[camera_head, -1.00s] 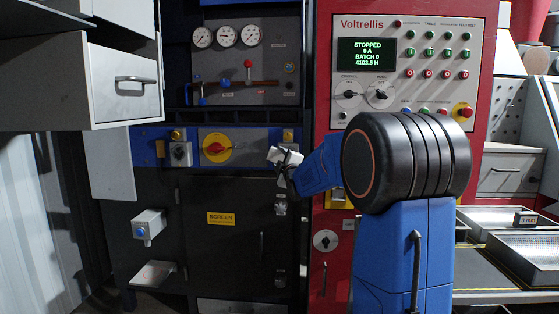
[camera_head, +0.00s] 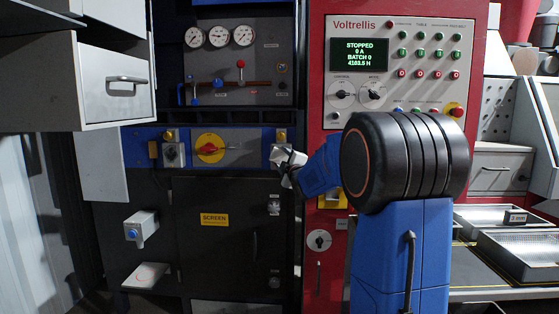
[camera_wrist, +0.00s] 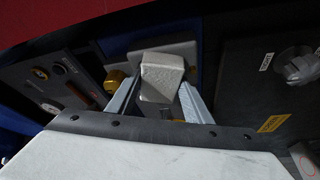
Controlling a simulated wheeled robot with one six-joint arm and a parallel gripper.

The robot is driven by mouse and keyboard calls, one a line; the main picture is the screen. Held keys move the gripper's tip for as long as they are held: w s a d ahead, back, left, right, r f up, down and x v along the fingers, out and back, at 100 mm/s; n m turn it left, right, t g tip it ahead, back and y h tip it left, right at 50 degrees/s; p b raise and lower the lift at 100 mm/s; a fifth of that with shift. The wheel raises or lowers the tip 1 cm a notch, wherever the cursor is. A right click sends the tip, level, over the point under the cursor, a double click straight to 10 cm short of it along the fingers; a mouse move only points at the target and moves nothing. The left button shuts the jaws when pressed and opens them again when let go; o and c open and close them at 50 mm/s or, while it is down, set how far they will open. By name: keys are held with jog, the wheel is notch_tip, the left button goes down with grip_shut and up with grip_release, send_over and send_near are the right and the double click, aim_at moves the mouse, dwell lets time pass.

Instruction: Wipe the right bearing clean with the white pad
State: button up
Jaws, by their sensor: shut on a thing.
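My gripper (camera_head: 289,163) is shut on the white pad (camera_head: 291,155), a small pale block. The pad shows between the two fingers in the wrist view (camera_wrist: 162,76). The right bearing (camera_head: 281,136) is a grey housing with a brass cap on the blue rail, at the right end. The pad is in front of its lower part and hides some of it. In the wrist view the brass cap (camera_wrist: 115,80) shows left of the pad, with a grey face behind. I cannot tell whether pad and bearing touch. The left bearing (camera_head: 173,152) is uncovered.
A red and yellow rotary switch (camera_head: 210,148) sits between the bearings. A dark door (camera_head: 216,250) lies below the rail. An open grey drawer (camera_head: 115,85) juts out at the upper left.

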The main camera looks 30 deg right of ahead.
aim_at(273, 158)
jog(key=shift+s+d, duration=0.5)
jog(key=shift+d, duration=0.3)
jog(key=shift+s+d, duration=0.45)
jog(key=shift+d, duration=0.3)
jog(key=shift+a, duration=0.1)
jog(key=shift+w+a, duration=0.7)
jog(key=shift+a, duration=0.3)
jog(key=shift+w+a, duration=0.7)
jog(key=shift+a, duration=0.3)
jog(key=shift+w+a, duration=0.7)
jog(key=shift+a, duration=0.3)
jog(key=shift+s+a, duration=0.55)
jog(key=shift+s, duration=0.25)
jog(key=shift+s+a, duration=0.55)
jog(key=shift+s, duration=0.3)
jog(key=shift+s+a, duration=0.55)
jog(key=shift+s, duration=0.25)
jog(key=shift+s, duration=0.1)
